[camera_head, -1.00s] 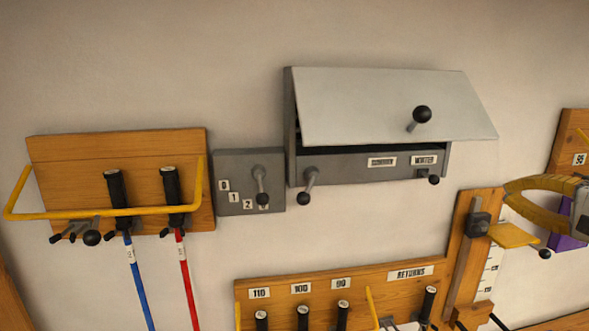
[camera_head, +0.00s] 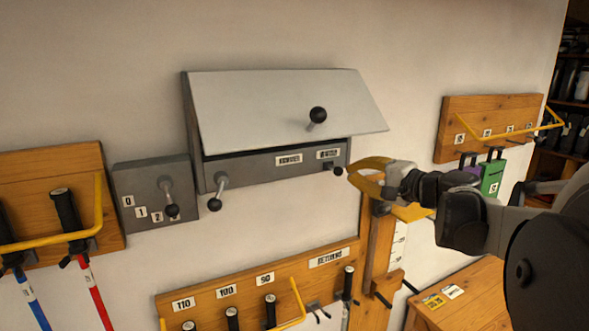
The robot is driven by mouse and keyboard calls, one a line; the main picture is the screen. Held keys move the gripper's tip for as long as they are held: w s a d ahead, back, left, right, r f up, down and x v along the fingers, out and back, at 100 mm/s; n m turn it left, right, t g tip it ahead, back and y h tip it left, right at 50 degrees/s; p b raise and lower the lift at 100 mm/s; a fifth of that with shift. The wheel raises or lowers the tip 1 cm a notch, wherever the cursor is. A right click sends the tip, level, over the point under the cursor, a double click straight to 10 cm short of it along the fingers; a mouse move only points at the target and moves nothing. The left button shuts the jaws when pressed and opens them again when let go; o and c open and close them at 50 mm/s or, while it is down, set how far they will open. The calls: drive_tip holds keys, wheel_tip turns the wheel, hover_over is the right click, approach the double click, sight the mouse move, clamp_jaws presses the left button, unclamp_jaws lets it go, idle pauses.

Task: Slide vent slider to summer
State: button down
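The vent slider's small black knob (camera_head: 338,171) sits below the WINTER label at the strip's right end. My gripper (camera_head: 352,172) has yellow fingers. Its tips are just right of the knob in the picture; I cannot tell whether they touch it, nor how wide they are apart.
A larger ball knob (camera_head: 215,204) projects from the box's left end, and another (camera_head: 318,115) from its lid. A numbered dial plate (camera_head: 155,190) is at left. A hook board (camera_head: 490,115) hangs at right.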

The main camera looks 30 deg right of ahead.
drive_tip(key=a, duration=0.8)
drive_tip(key=shift+a, duration=0.15)
drive_tip(key=shift+w, duration=0.1)
drive_tip(key=shift+r, duration=0.1)
idle(1.0)
